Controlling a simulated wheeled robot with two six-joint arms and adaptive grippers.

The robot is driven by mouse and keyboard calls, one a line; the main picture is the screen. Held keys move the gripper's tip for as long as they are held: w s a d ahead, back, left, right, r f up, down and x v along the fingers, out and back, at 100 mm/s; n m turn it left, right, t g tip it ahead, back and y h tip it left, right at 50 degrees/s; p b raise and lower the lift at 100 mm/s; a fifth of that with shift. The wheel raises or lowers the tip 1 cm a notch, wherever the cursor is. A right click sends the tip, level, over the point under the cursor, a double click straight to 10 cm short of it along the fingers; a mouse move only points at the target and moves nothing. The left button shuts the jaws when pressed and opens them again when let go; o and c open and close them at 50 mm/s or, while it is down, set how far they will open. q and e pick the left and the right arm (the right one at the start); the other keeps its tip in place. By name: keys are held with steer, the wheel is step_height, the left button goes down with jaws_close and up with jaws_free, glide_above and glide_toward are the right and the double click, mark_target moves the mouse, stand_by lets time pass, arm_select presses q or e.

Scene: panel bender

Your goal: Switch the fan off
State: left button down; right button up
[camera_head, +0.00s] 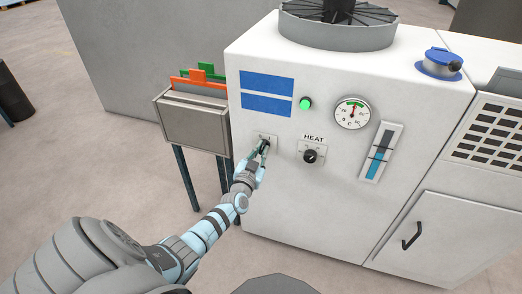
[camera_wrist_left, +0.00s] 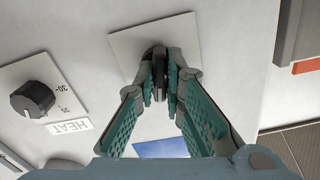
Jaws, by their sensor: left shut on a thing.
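The fan (camera_head: 338,22) sits in a round grey housing on top of the white machine cabinet (camera_head: 330,205). On the cabinet's front, a small plate (camera_head: 271,137) carries a dark switch, mostly hidden by my gripper in the head view. My left gripper (camera_head: 262,150) is at this plate. In the left wrist view, my left gripper (camera_wrist_left: 160,82) is shut on the black switch knob (camera_wrist_left: 158,60), with a finger on each side. The light plate (camera_wrist_left: 190,35) shows behind it. Its markings are largely hidden. My right gripper is not in view.
A black HEAT knob (camera_head: 310,156) is right of the switch. A green lamp (camera_head: 306,103), lit-looking, a dial gauge (camera_head: 352,113) and a blue level gauge (camera_head: 380,152) are nearby. A grey bin with coloured folders (camera_head: 195,112) stands left of the cabinet.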

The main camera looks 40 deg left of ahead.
arm_select(q)
steer(key=n, duration=0.4)
steer(key=shift+n, duration=0.3)
steer(key=n, duration=0.4)
stand_by(0.3)
steer(key=c, duration=1.7)
jaws_free()
steer(key=shift+s, duration=0.1)
steer(key=v, duration=1.2)
